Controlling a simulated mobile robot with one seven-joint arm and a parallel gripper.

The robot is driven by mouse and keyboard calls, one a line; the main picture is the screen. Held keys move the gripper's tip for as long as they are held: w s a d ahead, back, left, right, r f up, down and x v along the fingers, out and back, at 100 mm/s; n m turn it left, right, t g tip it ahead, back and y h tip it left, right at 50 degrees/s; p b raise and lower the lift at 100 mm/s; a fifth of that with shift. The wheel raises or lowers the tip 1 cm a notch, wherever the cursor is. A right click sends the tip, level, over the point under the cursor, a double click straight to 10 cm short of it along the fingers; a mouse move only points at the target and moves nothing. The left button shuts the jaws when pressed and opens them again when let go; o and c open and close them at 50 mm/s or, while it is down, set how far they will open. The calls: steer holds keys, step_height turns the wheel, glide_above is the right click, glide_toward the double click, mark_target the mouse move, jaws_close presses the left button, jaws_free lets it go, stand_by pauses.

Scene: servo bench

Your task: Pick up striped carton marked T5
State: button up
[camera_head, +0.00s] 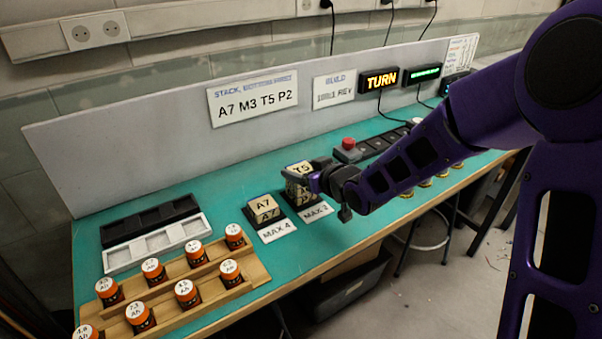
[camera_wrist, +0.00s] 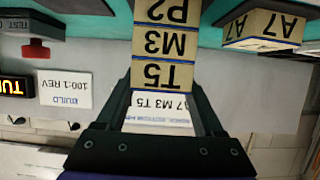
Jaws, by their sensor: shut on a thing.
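The carton marked T5 (camera_head: 299,167) is on top of a stack on the dark pad with the MAX 3 label. In the wrist view, which is upside down, T5 (camera_wrist: 163,75) lies between the two fingers, against the carton marked M3 (camera_wrist: 165,42), with P2 (camera_wrist: 166,11) beyond that. I see no gap between T5 and M3. My gripper (camera_head: 314,182) reaches the stack from the right and is shut on T5; its fingers (camera_wrist: 164,88) show on both sides of it. The gripper partly hides the stack in the head view.
A carton marked A7 (camera_head: 264,211) stands on the MAX 4 pad to the left. A sign (camera_head: 252,99) reads A7 M3 T5 P2. Orange-lidded jars (camera_head: 187,293) stand on a wooden rack at front left. A red button (camera_head: 348,143) is behind the stack.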

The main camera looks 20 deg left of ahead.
steer(key=shift+c, duration=1.2)
steer(key=shift+r, duration=0.1)
